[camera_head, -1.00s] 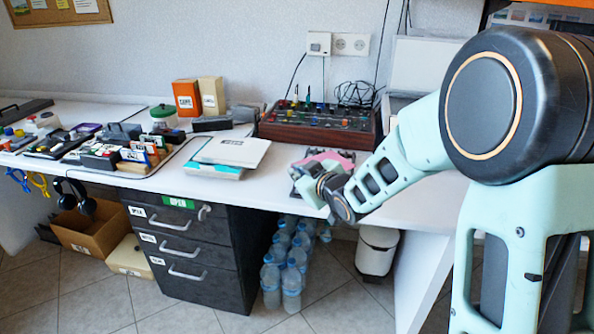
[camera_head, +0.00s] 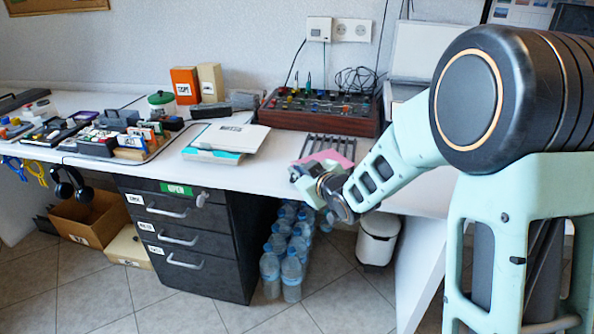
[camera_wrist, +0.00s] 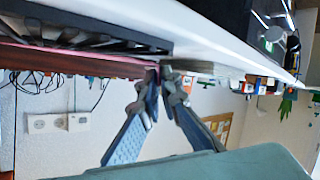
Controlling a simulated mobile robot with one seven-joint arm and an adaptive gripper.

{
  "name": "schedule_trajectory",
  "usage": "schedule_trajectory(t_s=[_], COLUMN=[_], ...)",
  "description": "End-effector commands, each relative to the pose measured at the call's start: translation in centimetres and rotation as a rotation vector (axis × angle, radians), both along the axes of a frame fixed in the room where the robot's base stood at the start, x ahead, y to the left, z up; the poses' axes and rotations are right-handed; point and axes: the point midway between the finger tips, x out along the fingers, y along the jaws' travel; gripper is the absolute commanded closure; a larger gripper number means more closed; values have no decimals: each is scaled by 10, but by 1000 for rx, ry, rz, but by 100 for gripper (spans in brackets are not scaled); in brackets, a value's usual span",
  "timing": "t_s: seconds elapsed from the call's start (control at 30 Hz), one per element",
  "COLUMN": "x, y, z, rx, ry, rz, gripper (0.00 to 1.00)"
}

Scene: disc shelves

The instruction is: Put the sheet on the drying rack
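The pink sheet (camera_head: 334,156) is by the front of the dark slatted drying rack (camera_head: 318,142), near the front right of the white desk. My gripper (camera_head: 300,172) is at the sheet's front left, partly hidden by my own wrist. In the wrist view, which looks upside down, my fingertips (camera_wrist: 164,74) come together at the end of the thin pink sheet (camera_wrist: 90,54), seen edge-on. The dark rack (camera_wrist: 95,35) lies right beside it. I cannot tell whether the sheet touches the bars.
A mixer with knobs (camera_head: 318,115) stands just behind the rack. A stack of white and teal items (camera_head: 228,138) lies to the left. Several cluttered trays fill the far left. A drawer cabinet (camera_head: 190,235) and water bottles (camera_head: 290,265) are under the desk.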

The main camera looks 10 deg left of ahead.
Motion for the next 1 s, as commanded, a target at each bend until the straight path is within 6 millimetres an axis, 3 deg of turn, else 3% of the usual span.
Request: schedule_trajectory(t_s=[0.37, 0.6, 1.0], x=[0, 0, -6], y=[0, 0, -5], z=[-9, -8, -5], rx=[0, 0, -1], ry=[0, 0, 1], rz=[0, 0, -2], gripper=[100, 75, 75])
